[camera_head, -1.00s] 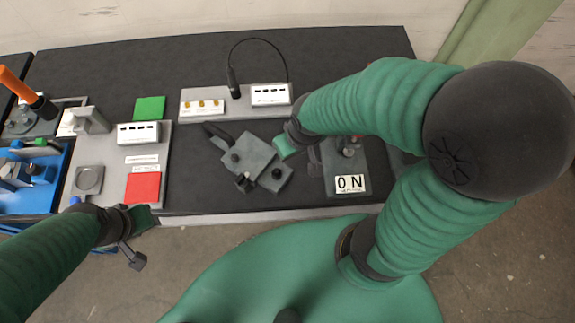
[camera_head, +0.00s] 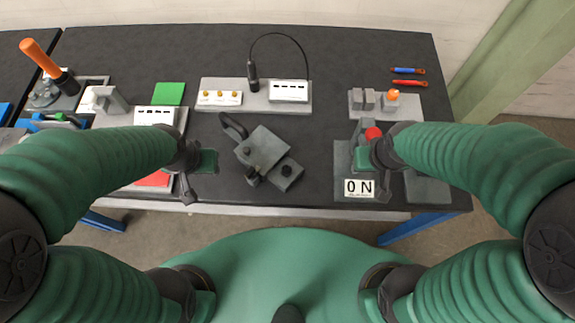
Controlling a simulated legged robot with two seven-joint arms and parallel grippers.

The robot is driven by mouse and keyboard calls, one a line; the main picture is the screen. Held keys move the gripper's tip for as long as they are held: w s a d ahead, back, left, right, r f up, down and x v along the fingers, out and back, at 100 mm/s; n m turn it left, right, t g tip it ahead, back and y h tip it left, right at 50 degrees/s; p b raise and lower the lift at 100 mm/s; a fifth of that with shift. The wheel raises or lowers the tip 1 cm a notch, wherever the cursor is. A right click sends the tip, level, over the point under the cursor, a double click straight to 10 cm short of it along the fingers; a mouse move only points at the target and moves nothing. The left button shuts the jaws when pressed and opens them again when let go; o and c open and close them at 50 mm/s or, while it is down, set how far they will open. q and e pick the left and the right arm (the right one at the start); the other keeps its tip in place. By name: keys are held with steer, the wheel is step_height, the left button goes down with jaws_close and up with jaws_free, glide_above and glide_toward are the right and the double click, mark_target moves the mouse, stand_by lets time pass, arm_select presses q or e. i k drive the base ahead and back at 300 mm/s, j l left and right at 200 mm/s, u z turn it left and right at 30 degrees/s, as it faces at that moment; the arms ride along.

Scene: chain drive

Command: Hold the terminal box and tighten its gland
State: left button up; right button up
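The terminal box appears to be the tilted grey box (camera_head: 263,148) lying on the dark table at the middle, with a black cable or handle (camera_head: 232,125) at its upper left. A small dark knob-like fitting (camera_head: 253,178) is at its lower edge; I cannot tell for certain that it is the gland. My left gripper (camera_head: 200,175) is open and empty, left of the box and apart from it. My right gripper (camera_head: 372,172) looks open, well to the right of the box, over the ON panel; part of that panel is hidden under it.
A grey panel with an ON plate (camera_head: 359,188) and a red button (camera_head: 373,133) is at the right. Behind the box is a strip (camera_head: 265,103) with a looped cable. A green square (camera_head: 168,94) is at the left. Screwdrivers (camera_head: 408,71) lie at the back right.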

mark_target(286, 174)
steer(key=z, duration=0.35)
steer(key=k+j+z, duration=0.3)
steer(key=j+z, duration=0.15)
steer(key=k+j+z, duration=0.45)
steer(key=k+j, duration=0.45)
steer(key=k, duration=0.15)
steer(key=i+j, duration=0.55)
steer(key=j, duration=0.15)
steer(key=z, duration=0.05)
